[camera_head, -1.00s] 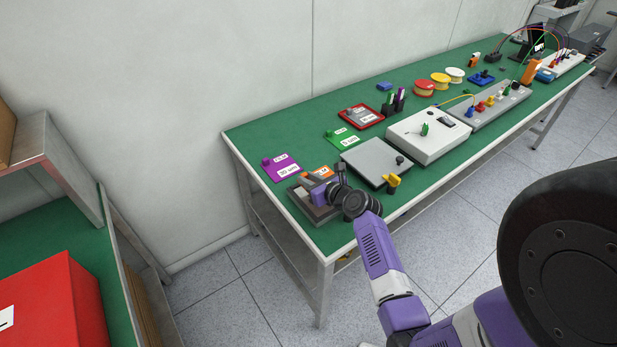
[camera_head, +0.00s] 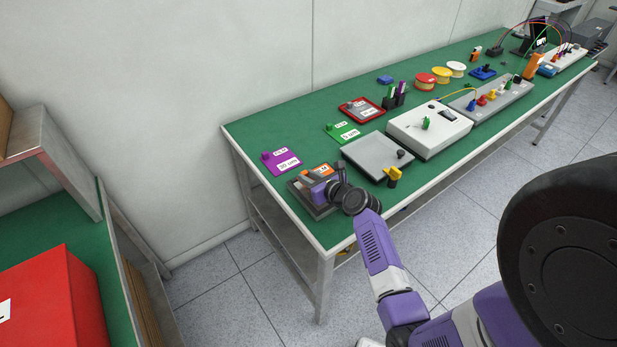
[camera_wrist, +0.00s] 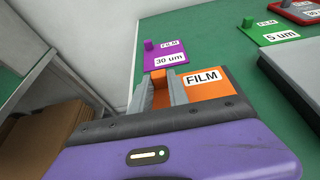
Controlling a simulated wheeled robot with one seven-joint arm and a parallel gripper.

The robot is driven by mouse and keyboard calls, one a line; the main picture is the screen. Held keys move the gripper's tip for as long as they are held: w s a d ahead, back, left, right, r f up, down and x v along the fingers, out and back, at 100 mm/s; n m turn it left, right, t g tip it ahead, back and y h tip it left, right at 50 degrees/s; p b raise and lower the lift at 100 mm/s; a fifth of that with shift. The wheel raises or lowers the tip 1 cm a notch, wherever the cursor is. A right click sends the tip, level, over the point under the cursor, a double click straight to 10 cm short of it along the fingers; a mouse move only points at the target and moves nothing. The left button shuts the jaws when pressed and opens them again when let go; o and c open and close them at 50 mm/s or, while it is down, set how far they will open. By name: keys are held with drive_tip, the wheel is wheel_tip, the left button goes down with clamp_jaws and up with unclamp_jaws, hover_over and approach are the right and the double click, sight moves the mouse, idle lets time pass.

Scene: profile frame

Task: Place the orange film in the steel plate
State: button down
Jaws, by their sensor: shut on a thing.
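The orange film (camera_head: 327,168), labelled FILM, is at the near left end of the green table. My gripper (camera_wrist: 160,88) is shut on the upright orange tab of the orange film (camera_wrist: 215,86), seen in the wrist view. In the head view my gripper and wrist partly cover the film. A dark grey frame (camera_head: 300,200) lies under and around it; I cannot tell whether the film touches it. The flat grey steel plate (camera_head: 372,155), with a black knob and a yellow part at its edge, lies just to the right.
A purple film (camera_head: 282,161) and a green film (camera_head: 342,132) lie behind. A red tray (camera_head: 362,110) holds a grey piece. A white box (camera_head: 430,128) stands right of the plate. The table's front edge is close to my wrist.

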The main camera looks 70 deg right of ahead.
drive_tip(key=shift+f+b, duration=0.8)
drive_tip(key=shift+f, duration=0.6)
drive_tip(key=c, duration=1.2)
unclamp_jaws()
drive_tip(key=shift+s, duration=0.1)
drive_tip(key=v, duration=0.7)
drive_tip(key=shift+s+a+r, duration=0.2)
drive_tip(key=shift+s, duration=0.05)
